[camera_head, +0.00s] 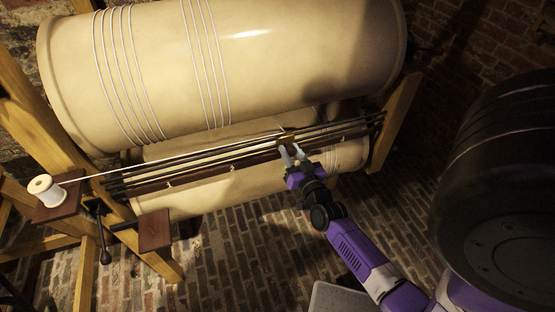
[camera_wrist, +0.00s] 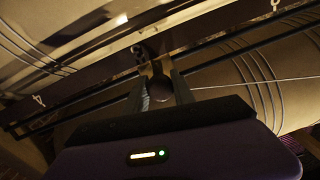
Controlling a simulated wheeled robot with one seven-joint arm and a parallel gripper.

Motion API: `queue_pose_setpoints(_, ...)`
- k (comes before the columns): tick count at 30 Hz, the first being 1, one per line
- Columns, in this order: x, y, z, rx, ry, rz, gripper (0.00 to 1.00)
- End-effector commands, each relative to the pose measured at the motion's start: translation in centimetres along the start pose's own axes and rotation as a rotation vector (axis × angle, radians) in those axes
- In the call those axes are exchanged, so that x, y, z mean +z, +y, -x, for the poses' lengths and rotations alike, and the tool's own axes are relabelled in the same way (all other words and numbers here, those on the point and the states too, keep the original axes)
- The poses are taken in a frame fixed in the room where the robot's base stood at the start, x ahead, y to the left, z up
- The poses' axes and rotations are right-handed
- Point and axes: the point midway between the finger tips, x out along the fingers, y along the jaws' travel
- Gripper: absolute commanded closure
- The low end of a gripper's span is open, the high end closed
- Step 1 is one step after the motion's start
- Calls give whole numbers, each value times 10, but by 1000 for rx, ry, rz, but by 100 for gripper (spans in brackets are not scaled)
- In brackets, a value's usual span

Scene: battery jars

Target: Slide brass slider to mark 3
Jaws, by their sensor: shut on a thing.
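The brass slider (camera_head: 286,137) sits on the dark rails (camera_head: 215,155) in front of the large cream drum, towards their right part. My gripper (camera_head: 293,153) reaches it from below right. In the wrist view my gripper (camera_wrist: 160,85) is shut on the slider's rounded knob (camera_wrist: 160,88), with one finger on each side. A dark marked strip (camera_wrist: 80,78) runs along the rails; a pale mark like a 4 (camera_wrist: 38,100) shows left of my gripper. Small pale marks on the strip in the head view are too small to read. I cannot tell which mark the slider is at.
A cream drum (camera_head: 290,60) wound with white cord fills the back, with another drum below. A cord runs from the white spool (camera_head: 47,190) to the slider. A crank handle (camera_head: 103,240) and wooden frame stand at left. A dark round body (camera_head: 500,180) is at right.

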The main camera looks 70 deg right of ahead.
Motion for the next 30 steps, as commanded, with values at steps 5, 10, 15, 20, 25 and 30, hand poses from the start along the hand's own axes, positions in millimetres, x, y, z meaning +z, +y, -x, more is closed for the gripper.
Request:
queue_pose_setpoints(5,-2,8,0,0,2,0,100)
queue_pose_setpoints(10,-3,10,0,0,2,-1,100)
queue_pose_setpoints(15,-3,10,0,0,2,-2,100)
queue_pose_setpoints(20,-3,10,0,0,2,-2,52)
queue_pose_setpoints(25,-2,10,0,0,1,-1,48)
queue_pose_setpoints(30,-2,10,1,0,1,-1,48)
